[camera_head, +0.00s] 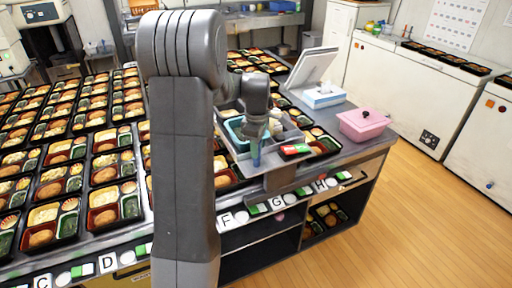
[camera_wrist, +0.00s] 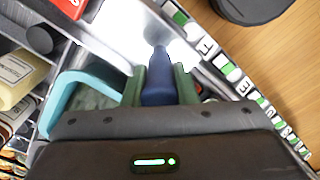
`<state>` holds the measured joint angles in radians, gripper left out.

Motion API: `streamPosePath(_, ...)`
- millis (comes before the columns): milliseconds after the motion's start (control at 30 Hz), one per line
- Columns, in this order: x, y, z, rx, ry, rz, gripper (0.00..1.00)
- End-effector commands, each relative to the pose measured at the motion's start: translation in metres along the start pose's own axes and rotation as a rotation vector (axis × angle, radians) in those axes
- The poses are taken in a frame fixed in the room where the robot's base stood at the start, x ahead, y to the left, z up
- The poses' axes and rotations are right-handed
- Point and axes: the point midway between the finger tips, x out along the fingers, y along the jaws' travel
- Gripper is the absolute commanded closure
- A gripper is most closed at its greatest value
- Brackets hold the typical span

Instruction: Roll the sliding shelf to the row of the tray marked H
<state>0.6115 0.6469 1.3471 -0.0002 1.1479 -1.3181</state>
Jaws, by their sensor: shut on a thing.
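The sliding shelf (camera_head: 240,151) is a grey metal tray over the trays near the table's front edge. It carries a teal bin (camera_head: 235,131), bottles and a red-and-green box (camera_head: 295,149). My gripper (camera_wrist: 159,78) is shut on the shelf's blue upright handle (camera_wrist: 158,92); the handle also shows in the head view (camera_head: 255,153). The shelf's front bracket (camera_head: 279,180) stands by the label G (camera_head: 277,202). The label H (camera_head: 320,186) is farther right along the edge strip. My arm hides part of the table and the label between D and F.
Rows of bento trays (camera_head: 45,213) fill the table at left. A pink box (camera_head: 362,123), a tissue box (camera_head: 324,96) and a tilted screen (camera_head: 311,67) stand at the table's right end. The wooden floor (camera_head: 425,220) at right is clear.

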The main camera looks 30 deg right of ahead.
Motion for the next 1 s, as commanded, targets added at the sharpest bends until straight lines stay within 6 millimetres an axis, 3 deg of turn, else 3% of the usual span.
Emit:
streamPosePath(300,-0.003,0.002,-0.001,-0.001,0.003,0.009,1.0)
streamPosePath(333,-0.003,0.002,-0.001,-0.001,0.003,0.008,0.69)
streamPosePath(400,-0.003,0.002,-0.001,-0.001,0.002,0.007,0.55)
streamPosePath(433,-0.003,0.002,-0.001,-0.001,0.002,0.006,0.53)
streamPosePath(767,-0.004,0.001,0.0,0.0,0.001,0.004,0.53)
streamPosePath(1000,-0.042,0.002,-0.001,-0.001,0.002,0.008,0.53)
